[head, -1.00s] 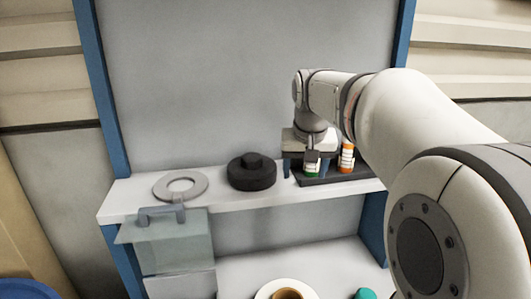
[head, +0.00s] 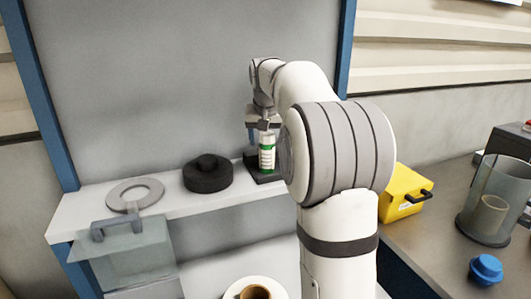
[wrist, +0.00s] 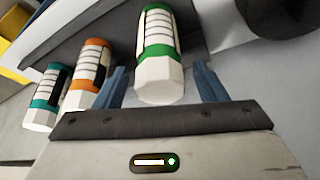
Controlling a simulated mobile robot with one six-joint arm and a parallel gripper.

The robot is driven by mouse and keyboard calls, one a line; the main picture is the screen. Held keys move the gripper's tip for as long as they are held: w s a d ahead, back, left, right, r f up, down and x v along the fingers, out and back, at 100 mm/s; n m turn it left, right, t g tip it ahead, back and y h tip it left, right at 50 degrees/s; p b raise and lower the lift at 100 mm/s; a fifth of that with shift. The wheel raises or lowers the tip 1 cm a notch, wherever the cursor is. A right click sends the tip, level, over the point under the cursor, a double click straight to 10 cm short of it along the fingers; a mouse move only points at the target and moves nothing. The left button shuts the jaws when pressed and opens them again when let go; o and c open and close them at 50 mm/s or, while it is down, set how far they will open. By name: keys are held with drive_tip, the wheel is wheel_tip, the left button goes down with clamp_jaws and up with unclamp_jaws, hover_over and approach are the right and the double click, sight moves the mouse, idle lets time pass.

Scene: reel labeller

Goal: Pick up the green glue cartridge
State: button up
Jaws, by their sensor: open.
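The green glue cartridge (head: 267,155), white with green bands and a pale cap, stands upright at the dark rack (head: 268,179) on the shelf. In the wrist view the same cartridge (wrist: 158,48) shows between the two blue fingers of my gripper (wrist: 159,72). The fingers are open, with a visible gap on each side of it. In the head view my gripper (head: 263,124) is at the cartridge's top, partly hidden by my arm. An orange cartridge (wrist: 88,72) and a teal cartridge (wrist: 48,95) stand beside it in the wrist view; my arm hides them in the head view.
A black round reel (head: 207,175) and a grey ring (head: 135,193) lie on the shelf (head: 80,216) to the left. A clear box (head: 135,255) is below. A yellow case (head: 402,192), a clear container (head: 495,195) and a blue knob (head: 486,268) are on the right counter.

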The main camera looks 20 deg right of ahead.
drive_tip(key=shift+w+d+f, duration=0.1)
drive_tip(key=shift+w+f, duration=0.15)
drive_tip(key=shift+f, duration=0.35)
drive_tip(key=shift+c, duration=0.6)
drive_tip(key=c, duration=1.1)
